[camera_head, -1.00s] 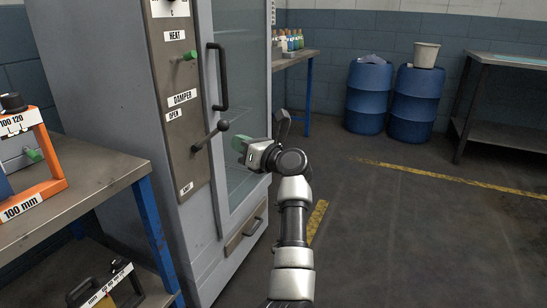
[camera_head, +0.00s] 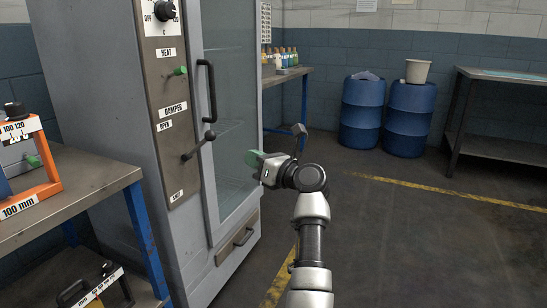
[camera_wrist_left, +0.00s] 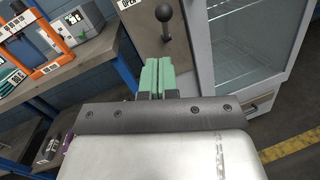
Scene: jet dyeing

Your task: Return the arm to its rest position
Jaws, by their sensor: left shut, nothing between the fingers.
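My left arm reaches up from the bottom of the head view. Its left gripper (camera_head: 254,159) has green fingertips and stands in front of the grey cabinet's glass door, apart from it as far as I can tell. In the left wrist view the two green fingers (camera_wrist_left: 158,75) lie side by side, shut and empty. The damper lever (camera_head: 199,146) with its dark ball knob sticks out from the panel left of the gripper. It also shows in the left wrist view (camera_wrist_left: 165,22), beyond the fingertips. My right gripper is in neither view.
The cabinet (camera_head: 105,90) has a dark door handle (camera_head: 209,92) and a lower drawer (camera_head: 238,240). A metal workbench (camera_head: 85,190) with an orange frame (camera_head: 40,165) stands at left. Blue drums (camera_head: 361,112) and a dark table (camera_head: 505,145) stand behind. The floor at right is clear.

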